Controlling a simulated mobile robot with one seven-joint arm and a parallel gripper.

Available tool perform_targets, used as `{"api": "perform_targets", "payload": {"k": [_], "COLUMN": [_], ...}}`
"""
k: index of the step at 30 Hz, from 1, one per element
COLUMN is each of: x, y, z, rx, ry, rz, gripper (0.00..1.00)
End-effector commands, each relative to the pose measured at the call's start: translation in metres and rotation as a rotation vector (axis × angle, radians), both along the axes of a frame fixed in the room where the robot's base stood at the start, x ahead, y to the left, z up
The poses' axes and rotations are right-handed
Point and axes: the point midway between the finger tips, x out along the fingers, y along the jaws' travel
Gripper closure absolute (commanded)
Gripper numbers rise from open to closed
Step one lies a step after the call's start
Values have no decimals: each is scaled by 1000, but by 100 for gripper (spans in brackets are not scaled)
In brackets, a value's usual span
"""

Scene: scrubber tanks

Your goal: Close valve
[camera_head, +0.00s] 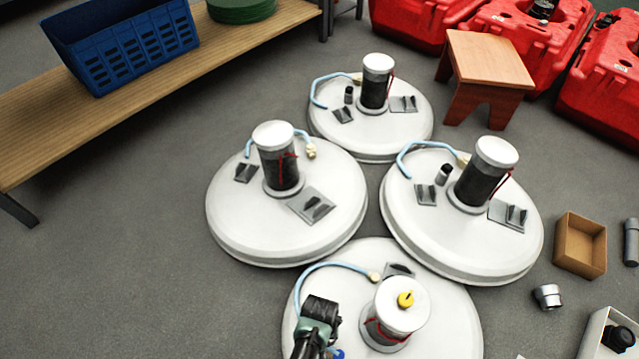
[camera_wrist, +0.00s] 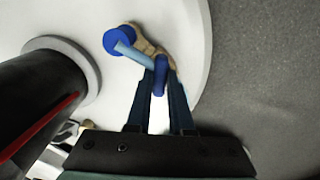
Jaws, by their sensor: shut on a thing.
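My gripper (camera_wrist: 164,84) reaches down at this tank's front left side. In the wrist view its two fingers close around a blue valve handle (camera_wrist: 160,72) beside a tan fitting (camera_wrist: 147,45). A round blue part (camera_wrist: 118,41) and a short light blue piece (camera_wrist: 135,56) sit by the fitting. In the head view my arm hides most of the valve; only a bit of blue (camera_head: 338,353) shows.
Three similar tanks (camera_head: 230,235) stand close behind. A wooden stool (camera_head: 487,62) and red containers (camera_head: 520,35) are at the back right. A cardboard box (camera_head: 580,245) and metal fittings (camera_head: 548,296) lie at right. A wooden bench (camera_head: 130,95) holds a blue basket (camera_head: 125,50). Floor at left is clear.

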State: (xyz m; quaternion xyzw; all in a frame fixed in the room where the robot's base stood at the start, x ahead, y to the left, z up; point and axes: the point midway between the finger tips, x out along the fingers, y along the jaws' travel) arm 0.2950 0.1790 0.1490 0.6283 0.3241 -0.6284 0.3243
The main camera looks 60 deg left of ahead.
Motion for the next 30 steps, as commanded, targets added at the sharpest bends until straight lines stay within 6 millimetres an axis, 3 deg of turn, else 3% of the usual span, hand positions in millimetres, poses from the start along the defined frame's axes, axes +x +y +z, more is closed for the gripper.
{"api": "perform_targets", "payload": {"k": [18, 30], "x": [1, 1], "y": [0, 0], "z": [1, 0], "rx": [0, 2], "ry": [0, -1], "rz": [-544, -712], "gripper": [100, 100]}}
